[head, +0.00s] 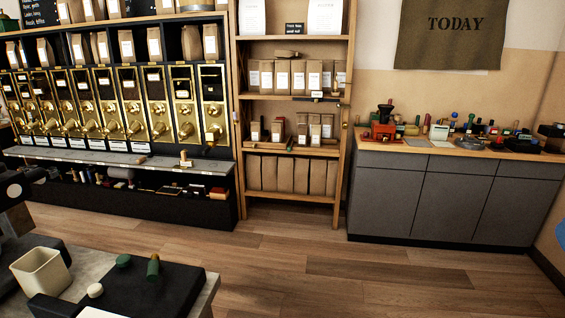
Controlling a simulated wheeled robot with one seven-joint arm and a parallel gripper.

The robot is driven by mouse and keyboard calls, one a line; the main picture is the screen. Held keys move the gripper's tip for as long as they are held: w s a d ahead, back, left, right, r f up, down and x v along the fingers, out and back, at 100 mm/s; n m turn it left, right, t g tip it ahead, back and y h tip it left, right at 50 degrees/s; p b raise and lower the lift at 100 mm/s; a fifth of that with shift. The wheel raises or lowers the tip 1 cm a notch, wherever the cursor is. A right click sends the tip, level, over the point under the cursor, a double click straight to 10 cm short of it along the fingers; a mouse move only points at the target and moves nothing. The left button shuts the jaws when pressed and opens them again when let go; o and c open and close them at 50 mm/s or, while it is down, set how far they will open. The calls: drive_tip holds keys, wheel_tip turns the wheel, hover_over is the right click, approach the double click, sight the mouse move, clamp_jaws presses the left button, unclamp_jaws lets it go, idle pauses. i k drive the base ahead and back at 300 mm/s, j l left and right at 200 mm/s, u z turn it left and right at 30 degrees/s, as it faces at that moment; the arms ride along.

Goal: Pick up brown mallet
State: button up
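No mallet can be told for certain at this size. A small brown wooden piece (185,159), possibly a mallet, is on the grey ledge (110,158) below the brass-fronted bins. Another small brown piece (142,160) lies to its left on the same ledge. Several small tools and objects crowd the wooden counter (420,145) at the right, too small to tell apart. A dark rounded part, probably of my arm, shows at the left edge. My gripper's fingers are not visible, and nothing seen is in its hold.
A near table at the lower left holds a cream cup (42,272), a black slab (140,288) and a green-and-brown piece (153,267). A wooden shelf (340,190) with paper bags stands mid-picture. Grey cabinets (440,200) stand right. The wooden floor between is clear.

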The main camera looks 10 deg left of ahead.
sight(142, 159)
drive_tip(key=i+l, duration=0.1)
drive_tip(key=i, duration=1.65)
drive_tip(key=i+u, duration=0.35)
drive_tip(key=i, duration=0.25)
drive_tip(key=i+l+u, duration=0.1)
drive_tip(key=i+u, duration=0.25)
drive_tip(key=i, duration=0.2)
drive_tip(key=i+l+u, duration=0.3)
drive_tip(key=i, duration=0.25)
drive_tip(key=i+j+u, duration=0.2)
drive_tip(key=i+u, duration=0.45)
drive_tip(key=i, duration=0.3)
drive_tip(key=i+u, duration=0.35)
drive_tip(key=i+j, duration=0.2)
drive_tip(key=i, duration=0.25)
drive_tip(key=i+j, duration=0.2)
drive_tip(key=i, duration=0.2)
drive_tip(key=i+j+u, duration=0.1)
drive_tip(key=i, duration=0.45)
drive_tip(key=i+j+u, duration=0.1)
drive_tip(key=i, duration=0.4)
drive_tip(key=i+j+u, duration=0.1)
drive_tip(key=i, duration=0.45)
drive_tip(key=j, duration=0.1)
